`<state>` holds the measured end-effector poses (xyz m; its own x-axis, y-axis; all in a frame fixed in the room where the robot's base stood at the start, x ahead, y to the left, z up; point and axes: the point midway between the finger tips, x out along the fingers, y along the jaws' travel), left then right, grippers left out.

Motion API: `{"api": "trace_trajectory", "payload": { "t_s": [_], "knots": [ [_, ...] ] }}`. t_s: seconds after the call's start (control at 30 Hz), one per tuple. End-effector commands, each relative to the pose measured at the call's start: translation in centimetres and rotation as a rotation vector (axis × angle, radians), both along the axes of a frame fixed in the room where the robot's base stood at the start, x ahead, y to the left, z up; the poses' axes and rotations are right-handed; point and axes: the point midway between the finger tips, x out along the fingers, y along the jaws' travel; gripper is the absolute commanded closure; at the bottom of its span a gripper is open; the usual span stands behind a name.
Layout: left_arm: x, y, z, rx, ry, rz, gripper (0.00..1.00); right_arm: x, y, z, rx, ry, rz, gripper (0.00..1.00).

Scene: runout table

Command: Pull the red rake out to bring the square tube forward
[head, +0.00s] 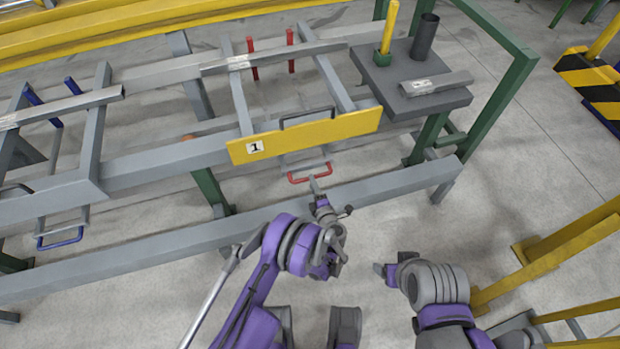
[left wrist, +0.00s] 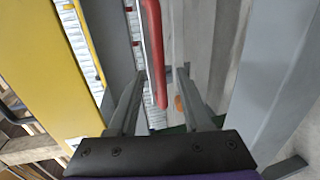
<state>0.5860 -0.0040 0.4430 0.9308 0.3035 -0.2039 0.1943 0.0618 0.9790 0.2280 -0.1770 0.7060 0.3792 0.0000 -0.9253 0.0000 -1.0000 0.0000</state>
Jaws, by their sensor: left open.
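The red rake shows as a red handle (head: 310,177) below the yellow board and two red uprights (head: 291,52) behind the grey square tube (head: 270,58). The tube carries a white label and lies across the frame's grey bars. My left gripper (head: 314,186) is open at the handle's near side. In the left wrist view the handle (left wrist: 153,55) runs down between the two finger lines (left wrist: 162,75), and I see no closing on it. My right gripper (head: 378,268) hangs over the floor, apart from everything; its finger gap is unclear.
A yellow board (head: 305,135) marked 1 stands above the handle. A grey beam (head: 130,251) runs low in front. Another tube (head: 60,108) and a blue handle (head: 60,240) lie left. A dark plate (head: 385,85) at right bears a short tube piece, a yellow post and a dark cylinder.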

Motion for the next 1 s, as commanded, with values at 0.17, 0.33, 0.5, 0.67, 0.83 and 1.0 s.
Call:
{"api": "trace_trajectory", "payload": {
  "t_s": [0.17, 0.33, 0.5, 0.67, 0.83, 1.0],
  "knots": [
    [2.5, 0.9, -0.6, 0.000, 0.000, 0.001, 0.50, 0.0, 0.0, -0.4, 0.000, 0.001, 0.000, 0.28],
    [3.5, 1.1, -0.8, 0.000, -0.001, 0.000, 0.50, 0.0, 0.0, -0.5, 0.000, 0.002, 0.000, 0.28],
    [3.7, 1.2, -0.7, 0.000, -0.001, -0.001, 0.50, 0.1, 0.0, -0.5, 0.000, 0.002, 0.000, 0.28],
    [3.6, 1.2, -0.7, 0.000, -0.001, -0.001, 0.59, 0.1, 0.0, -0.5, 0.000, 0.001, 0.000, 0.28],
    [3.6, 1.2, -0.7, 0.000, -0.001, -0.001, 0.90, 0.0, 0.0, -0.5, 0.000, 0.002, 0.000, 0.28],
    [3.6, 1.2, -0.7, 0.000, -0.001, -0.001, 1.00, 0.1, 0.0, -0.5, 0.000, 0.001, 0.000, 0.28]
  ]
}}
